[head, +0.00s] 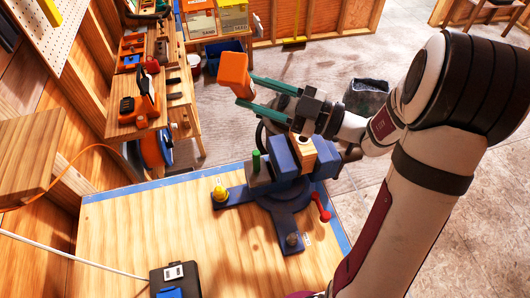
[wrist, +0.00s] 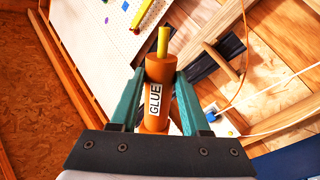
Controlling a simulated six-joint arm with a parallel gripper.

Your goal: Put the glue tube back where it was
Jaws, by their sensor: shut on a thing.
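The orange glue tube (head: 235,74) is held up in the air above the far side of the workbench (head: 120,222). In the wrist view the glue tube (wrist: 158,70) shows a yellow nozzle and a white GLUE label. My gripper (head: 247,91) has its two teal fingers shut on the tube's sides. In the wrist view my gripper (wrist: 159,80) grips it with the nozzle pointing away from the palm. The tube touches nothing else that I can see. Its former place cannot be told from these frames.
A blue vise (head: 285,195) clamping a wooden block (head: 303,150) stands on the bench below my gripper. A black box (head: 174,280) lies at the front. A tool-covered side bench (head: 150,115) and a pegboard (head: 48,30) are at left. The bench's left part is clear.

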